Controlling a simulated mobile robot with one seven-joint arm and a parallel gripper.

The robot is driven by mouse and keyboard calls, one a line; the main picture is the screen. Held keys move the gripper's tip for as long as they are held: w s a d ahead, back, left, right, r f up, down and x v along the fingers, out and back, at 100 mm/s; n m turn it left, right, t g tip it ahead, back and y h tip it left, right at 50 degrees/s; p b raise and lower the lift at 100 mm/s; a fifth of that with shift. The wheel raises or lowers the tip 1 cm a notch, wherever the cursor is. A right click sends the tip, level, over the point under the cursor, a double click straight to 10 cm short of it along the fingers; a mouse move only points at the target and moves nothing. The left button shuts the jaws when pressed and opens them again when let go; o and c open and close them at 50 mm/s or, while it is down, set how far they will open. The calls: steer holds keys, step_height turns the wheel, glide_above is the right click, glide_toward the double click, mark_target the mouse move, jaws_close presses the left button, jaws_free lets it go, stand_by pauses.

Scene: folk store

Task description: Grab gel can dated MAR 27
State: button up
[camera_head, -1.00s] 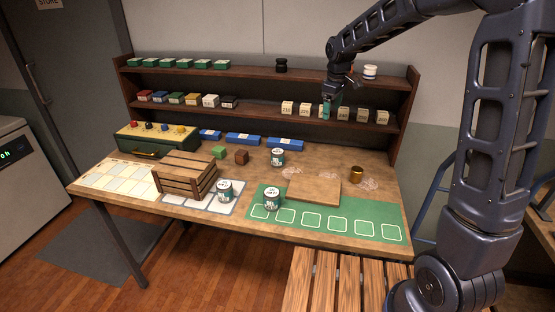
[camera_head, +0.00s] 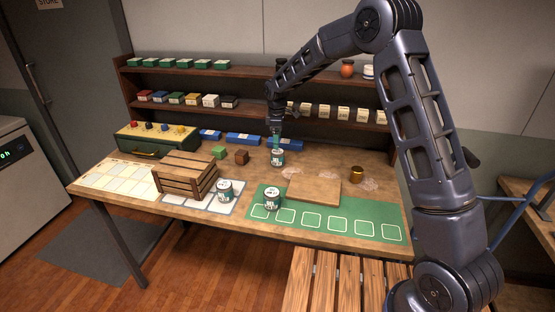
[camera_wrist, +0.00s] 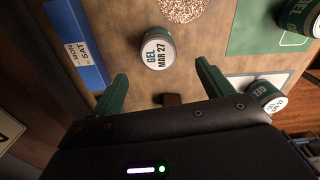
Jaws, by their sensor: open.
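The gel can whose lid reads "GEL MAR 27" (camera_wrist: 158,52) stands upright in the wrist view, just beyond and between my fingertips. In the head view the can (camera_head: 277,159) stands toward the back of the table, in front of the blue boxes. My gripper (camera_head: 277,141) is above it, pointing down, with green fingers apart and empty. The open fingers also show in the wrist view (camera_wrist: 162,71). Two other gel cans stand nearer the front: one (camera_head: 224,190) on the white-and-grey mat, one (camera_head: 272,199) on the green mat. Their dates are not readable.
Blue boxes (camera_head: 243,138) lie behind the can. A brown cube (camera_head: 242,157) and a green cube (camera_head: 219,152) are to its left, near a wooden crate (camera_head: 175,181). A wooden board (camera_head: 314,190) and a brass cup (camera_head: 356,174) are right. Shelves (camera_head: 215,105) rise behind.

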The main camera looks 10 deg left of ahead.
mark_target(278, 151)
step_height(278, 151, down, 4)
steer(key=shift+r, duration=0.1)
steer(key=shift+w+d+f, duration=0.1)
steer(key=shift+f, duration=1.45)
steer(key=shift+w+d+f, duration=0.1)
steer(key=shift+f, duration=1.4)
steer(key=c, duration=1.1)
steer(key=shift+c, duration=0.2)
steer(key=shift+r, duration=0.15)
